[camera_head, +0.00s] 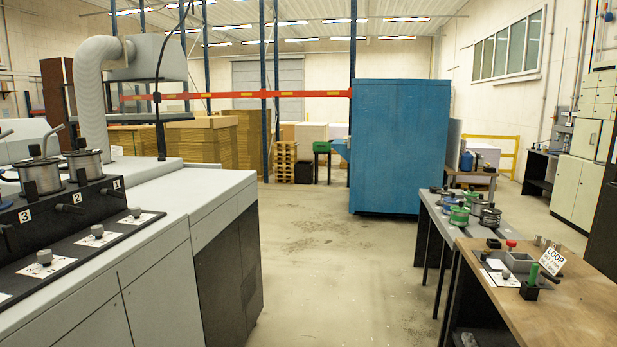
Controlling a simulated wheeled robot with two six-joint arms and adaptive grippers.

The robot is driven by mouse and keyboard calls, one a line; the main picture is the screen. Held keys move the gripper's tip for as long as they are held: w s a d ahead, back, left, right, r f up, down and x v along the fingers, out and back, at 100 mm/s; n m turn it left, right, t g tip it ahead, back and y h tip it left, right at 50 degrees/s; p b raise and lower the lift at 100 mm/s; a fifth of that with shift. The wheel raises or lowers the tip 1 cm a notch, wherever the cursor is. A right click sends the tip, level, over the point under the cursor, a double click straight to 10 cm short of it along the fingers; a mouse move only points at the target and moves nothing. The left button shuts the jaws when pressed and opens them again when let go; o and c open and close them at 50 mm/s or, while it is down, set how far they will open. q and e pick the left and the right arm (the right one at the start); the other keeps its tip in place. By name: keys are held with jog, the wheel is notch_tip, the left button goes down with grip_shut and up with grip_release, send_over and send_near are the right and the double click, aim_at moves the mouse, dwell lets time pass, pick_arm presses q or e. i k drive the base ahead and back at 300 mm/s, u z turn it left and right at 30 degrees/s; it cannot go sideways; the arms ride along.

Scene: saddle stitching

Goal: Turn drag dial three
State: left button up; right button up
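The machine's black panel (75,236) at the left carries number plates 3 (24,216), 2 (77,197) and 1 (116,184). Below them is a row of grey dials on white scale plates. The dial that seems to line up with plate 3 is the grey one (44,257) at the lower left. The dial near plate 2 (97,231) and the dial near plate 1 (136,212) are farther along. The scale marks are too small to read. Neither of my grippers is in view.
Wire spools (40,176) stand on top of the panel. A grey cabinet (160,290) is below it. A wooden table (560,305) and a grey table (437,215) with tools stand at the right. The floor (340,270) between is clear. A blue cabinet (399,145) stands behind.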

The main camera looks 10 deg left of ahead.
aim_at(44, 257)
jog(key=u, duration=0.4)
jog(key=i, duration=2.15)
jog(key=u, duration=2.5)
